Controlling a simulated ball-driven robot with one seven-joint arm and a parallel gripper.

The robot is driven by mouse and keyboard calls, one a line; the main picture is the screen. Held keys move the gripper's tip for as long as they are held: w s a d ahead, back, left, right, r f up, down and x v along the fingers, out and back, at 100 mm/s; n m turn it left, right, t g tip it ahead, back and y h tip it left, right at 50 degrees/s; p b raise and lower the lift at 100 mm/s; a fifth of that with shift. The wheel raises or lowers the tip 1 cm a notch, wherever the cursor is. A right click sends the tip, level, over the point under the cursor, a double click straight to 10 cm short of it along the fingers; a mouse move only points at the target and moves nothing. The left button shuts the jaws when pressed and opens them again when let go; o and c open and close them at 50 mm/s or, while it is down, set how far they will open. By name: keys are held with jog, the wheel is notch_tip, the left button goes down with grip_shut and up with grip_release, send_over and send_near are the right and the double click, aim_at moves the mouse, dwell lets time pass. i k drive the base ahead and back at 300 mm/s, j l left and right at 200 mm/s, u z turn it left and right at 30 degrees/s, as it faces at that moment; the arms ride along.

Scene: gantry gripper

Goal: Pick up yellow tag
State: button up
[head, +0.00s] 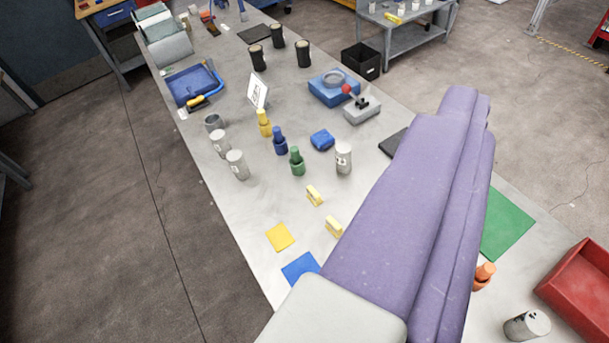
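A flat yellow square (279,237) lies on the grey table near its left front edge. Two small pale-yellow pieces, one farther off (314,196) and one nearer (333,227), stand a little to its right. I cannot tell which of these is the yellow tag. Long purple parts with a grey block at their base fill the lower right of the view and look like my gripper (464,112). They extend up and right over the table, apart from the yellow pieces in the picture. No gap between fingers shows, and they hide part of the table.
A blue square (300,268) lies beside the yellow one. Yellow (264,124), blue (279,142) and green (297,162) bottle-like pieces and several grey cylinders stand behind. A green mat (507,226) and red bin (580,285) are at right.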

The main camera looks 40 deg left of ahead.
aim_at(313, 195)
jog(key=u, duration=0.8)
jog(key=i+j+z, duration=0.65)
jog(key=j, duration=0.3)
jog(key=i+j+z, duration=0.2)
jog(key=j, duration=0.25)
jog(key=i+j+z, duration=0.25)
jog(key=j, duration=0.15)
